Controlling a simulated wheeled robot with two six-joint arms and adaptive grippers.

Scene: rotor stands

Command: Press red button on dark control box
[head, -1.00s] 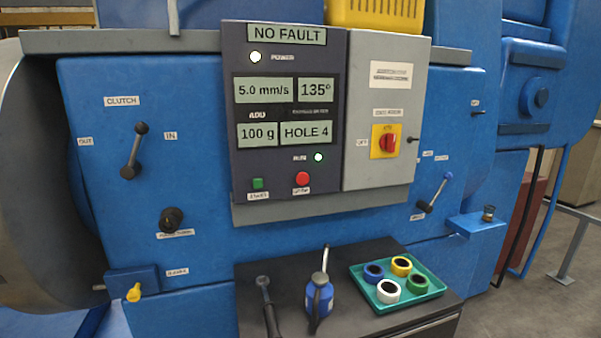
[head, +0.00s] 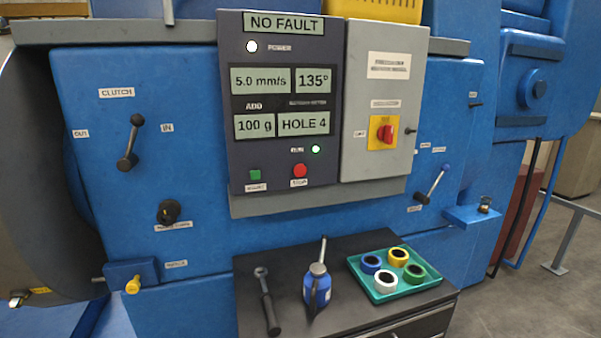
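The dark control box (head: 235,150) is mounted on the front of the blue machine. Its red button (head: 300,171) sits low on the panel, above a small label, with a green button (head: 255,175) to its left. The panel displays read "NO FAULT", "5.0 mm/s", "135°", "100 g" and "HOLE 4". The power light (head: 252,46) is lit white and a lower light (head: 316,149) is lit green. Neither gripper shows in the head view.
A grey box with a red rotary switch (head: 384,133) adjoins the dark box. Below, a dark cabinet top (head: 345,250) holds a wrench (head: 267,300), a blue oil can (head: 317,285) and a green tray (head: 413,290) of coloured rings. Clutch lever (head: 130,145) is at left.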

